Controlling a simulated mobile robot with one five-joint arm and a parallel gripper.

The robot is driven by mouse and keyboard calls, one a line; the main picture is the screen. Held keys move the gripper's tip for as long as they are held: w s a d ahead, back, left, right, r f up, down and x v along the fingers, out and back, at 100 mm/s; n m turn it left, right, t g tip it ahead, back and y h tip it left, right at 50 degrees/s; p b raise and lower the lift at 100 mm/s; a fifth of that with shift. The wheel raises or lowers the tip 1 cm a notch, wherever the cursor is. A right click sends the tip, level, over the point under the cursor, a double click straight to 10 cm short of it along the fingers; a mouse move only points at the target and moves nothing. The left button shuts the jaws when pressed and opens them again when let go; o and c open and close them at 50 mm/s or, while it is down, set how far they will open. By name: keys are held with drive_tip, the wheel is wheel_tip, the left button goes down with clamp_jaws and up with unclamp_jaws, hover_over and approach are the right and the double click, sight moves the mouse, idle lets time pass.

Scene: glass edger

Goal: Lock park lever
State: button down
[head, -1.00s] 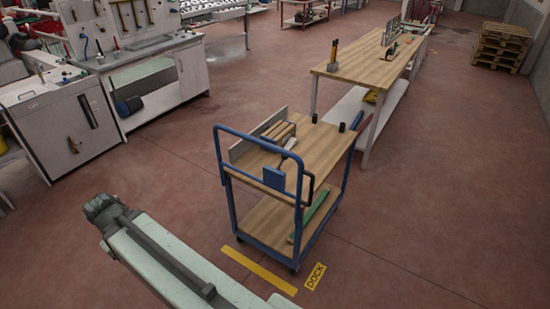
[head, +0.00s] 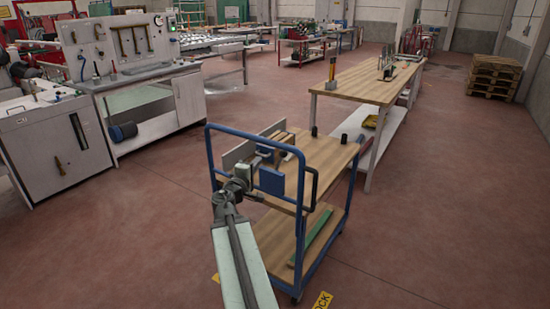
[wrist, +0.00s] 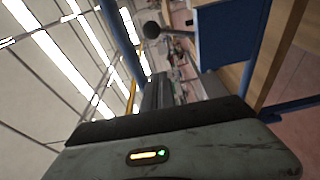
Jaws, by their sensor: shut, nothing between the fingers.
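The blue-framed cart (head: 299,225) stands in the middle of the head view. A blue plate (head: 271,180) is fixed at its handle end; it also shows in the wrist view (wrist: 232,38). In the wrist view a lever with a dark round knob (wrist: 152,30) sticks out to the left of the plate, beside a blue upright. My gripper (head: 262,150) is at the cart's handle end, close to the plate in the head view, and overlaps the lever there. In the wrist view my shut, empty fingers (wrist: 160,90) point up, below and apart from the knob.
The blue handle frame (head: 258,137) rises around the plate. A wooden workbench (head: 365,85) stands behind, and a white machine bench (head: 150,90) at left.

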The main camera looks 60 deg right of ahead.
drive_tip(key=x, duration=0.9)
drive_tip(key=shift+w+d+f, duration=0.1)
drive_tip(key=shift+w+d, duration=0.05)
drive_tip(key=shift+d, duration=0.15)
drive_tip(key=shift+s+a, duration=0.1)
drive_tip(key=shift+s, duration=1.9)
